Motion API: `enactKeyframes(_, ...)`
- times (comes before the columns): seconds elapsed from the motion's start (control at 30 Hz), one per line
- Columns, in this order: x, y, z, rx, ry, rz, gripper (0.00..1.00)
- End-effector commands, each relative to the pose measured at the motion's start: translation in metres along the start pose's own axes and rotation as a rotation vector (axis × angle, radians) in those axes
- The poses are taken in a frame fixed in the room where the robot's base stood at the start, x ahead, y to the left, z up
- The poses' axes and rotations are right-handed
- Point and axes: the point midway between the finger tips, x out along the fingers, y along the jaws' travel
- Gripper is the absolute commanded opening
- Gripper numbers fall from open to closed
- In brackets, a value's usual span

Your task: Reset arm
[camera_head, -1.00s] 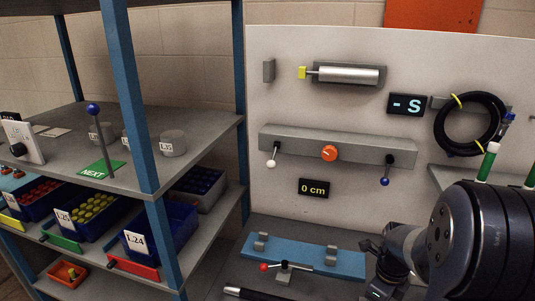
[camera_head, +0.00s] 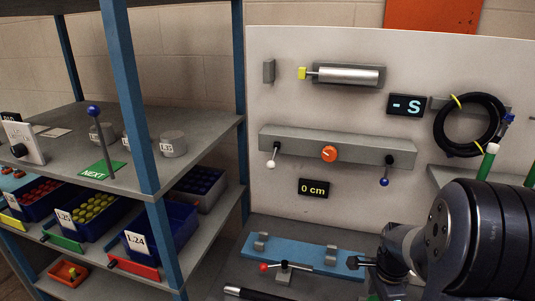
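My arm (camera_head: 480,245) fills the lower right of the head view, with dark and grey links. My gripper (camera_head: 357,263) is a small dark shape at its left end, pointing left over the right end of the blue plate (camera_head: 300,255). It is small and partly hidden, so I cannot tell whether its fingers are open or shut. I see nothing clearly held in it.
A black hose coil (camera_head: 470,122) hangs on the white panel, above green hose ends (camera_head: 488,160). A grey valve block (camera_head: 330,146) has levers and an orange knob. A red-tipped lever (camera_head: 285,267) stands before the blue plate. A blue-post shelf (camera_head: 130,90) with bins stands left.

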Motion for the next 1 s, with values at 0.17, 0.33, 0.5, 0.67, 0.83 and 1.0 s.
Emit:
enactKeyframes(0.17, -0.0004, -0.0002, 0.0001, -0.145, 0.000, 0.000, 0.72)
enactKeyframes(0.33, -0.0005, -0.0005, 0.0001, -0.287, 0.000, 0.000, 0.72)
enactKeyframes(0.5, -0.0005, -0.0007, 0.0002, -0.427, 0.000, -0.001, 0.72)
enactKeyframes(0.67, -0.0006, -0.0008, 0.0003, -0.559, 0.000, 0.000, 0.72)
enactKeyframes(0.83, -0.0005, -0.0009, 0.0004, -0.683, 0.000, 0.000, 0.72)
enactKeyframes(1.0, -0.0002, -0.0010, 0.0005, -0.763, 0.000, 0.000, 0.72)
